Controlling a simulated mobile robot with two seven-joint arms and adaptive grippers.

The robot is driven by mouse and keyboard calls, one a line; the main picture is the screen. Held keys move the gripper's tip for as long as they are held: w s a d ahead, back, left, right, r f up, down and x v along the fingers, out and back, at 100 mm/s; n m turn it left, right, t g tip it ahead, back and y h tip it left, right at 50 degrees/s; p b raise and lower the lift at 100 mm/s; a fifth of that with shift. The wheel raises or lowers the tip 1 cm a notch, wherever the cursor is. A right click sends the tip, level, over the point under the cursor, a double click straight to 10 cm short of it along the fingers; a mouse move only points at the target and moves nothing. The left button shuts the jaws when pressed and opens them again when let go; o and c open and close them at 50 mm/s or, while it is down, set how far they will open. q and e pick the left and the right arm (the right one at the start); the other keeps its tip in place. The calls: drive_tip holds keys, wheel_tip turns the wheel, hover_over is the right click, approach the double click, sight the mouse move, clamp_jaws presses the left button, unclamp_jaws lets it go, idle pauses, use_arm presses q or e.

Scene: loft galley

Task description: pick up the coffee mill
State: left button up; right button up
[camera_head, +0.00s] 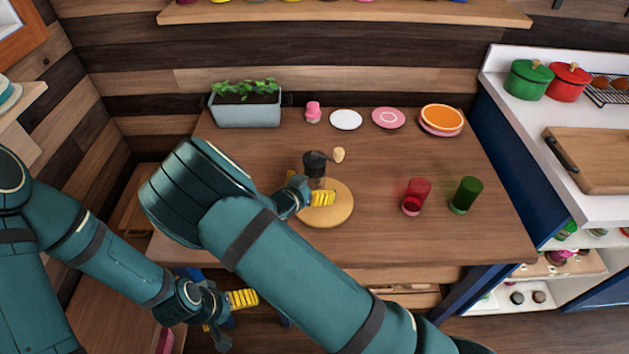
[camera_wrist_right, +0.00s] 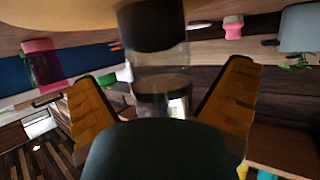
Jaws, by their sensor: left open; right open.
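The coffee mill (camera_head: 314,162) has a dark top, a crank with a pale knob (camera_head: 339,154), and a clear body. It stands upright on a round wooden board (camera_head: 342,213) on the table. My right gripper (camera_head: 320,198) is open, low beside the mill on its near side, and partly hides its lower part. In the right wrist view, which is upside down, the mill (camera_wrist_right: 160,62) appears between the two spread fingers; contact is not visible. My left gripper (camera_head: 241,299) is open and empty below the table's front edge.
A red glass (camera_head: 416,196) and a green glass (camera_head: 466,194) stand right of the board. A planter (camera_head: 245,110), a pink item (camera_head: 313,111) and several plates (camera_head: 346,119) line the table's back. The table between board and glasses is clear.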

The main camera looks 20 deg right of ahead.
sight(315, 155)
drive_tip(key=shift+w+d+f, duration=0.25)
drive_tip(key=shift+w+d, duration=0.1)
drive_tip(key=shift+d, duration=0.05)
drive_tip(key=c, duration=1.4)
drive_tip(key=shift+r, duration=0.1)
wheel_tip(315, 155, up, 9)
drive_tip(key=p, duration=0.2)
drive_tip(key=shift+p, duration=0.35)
drive_tip(key=shift+r, duration=0.5)
